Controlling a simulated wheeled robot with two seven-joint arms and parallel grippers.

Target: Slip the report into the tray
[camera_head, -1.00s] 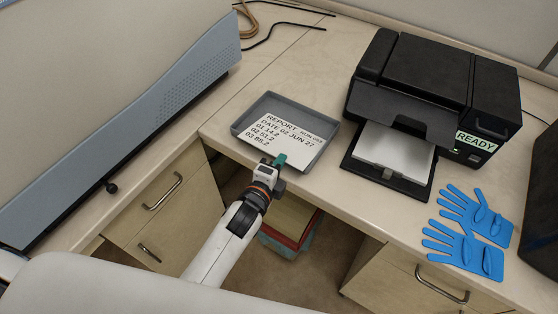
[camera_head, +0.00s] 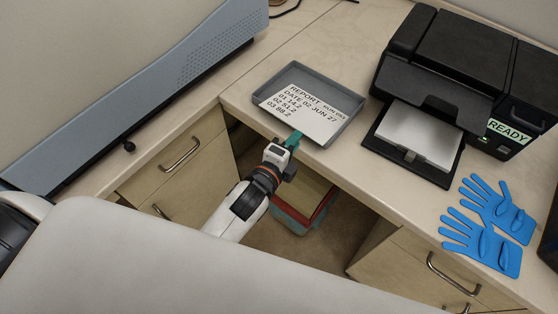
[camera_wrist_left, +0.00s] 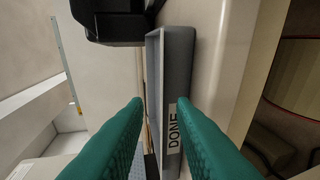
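The report (camera_head: 306,103), a white printed sheet, lies at an angle inside the grey tray (camera_head: 340,88) on the counter. Its near edge runs close to the tray's front wall. My left gripper (camera_head: 294,138), with green fingers, is just in front of that wall, at the counter's edge. In the left wrist view its two fingers (camera_wrist_left: 160,110) are apart with nothing held between them. The tray's front wall (camera_wrist_left: 178,70) with a DONE label shows beyond them; the report cannot be made out there. My right gripper is not in view.
A black printer (camera_head: 450,65) with a READY label stands right of the tray, with blank-looking paper (camera_head: 415,135) in its output. Blue gloves (camera_head: 490,230) lie at the right. A large grey-blue instrument (camera_head: 150,95) stands at left. Below the counter edge is an open knee space.

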